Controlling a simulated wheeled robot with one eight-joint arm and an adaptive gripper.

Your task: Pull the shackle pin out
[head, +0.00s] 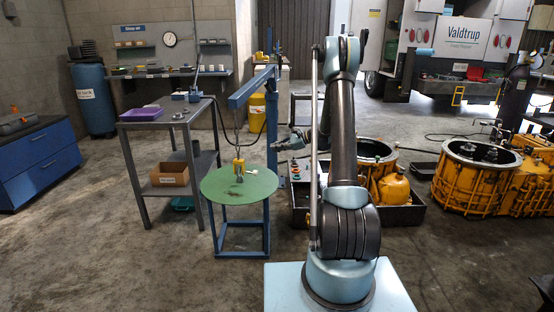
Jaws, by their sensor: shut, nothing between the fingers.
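A small yellow piece of lifting gear (239,165) hangs from a thin line above the round green table (262,185). A small grey part shows at its lower right. The shackle and its pin are too small to tell apart here. My gripper (277,147) is to the right of the yellow gear and a little higher, apart from it, beside the blue crane post. It is shut and empty. My forearm and wrist partly hide what lies behind them.
A blue crane (252,87) reaches over the green table. A grey workbench (165,114) with a purple tray (141,114) stands to the left. Yellow transmission housings (463,187) stand at the right. Open floor lies in front of the green table.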

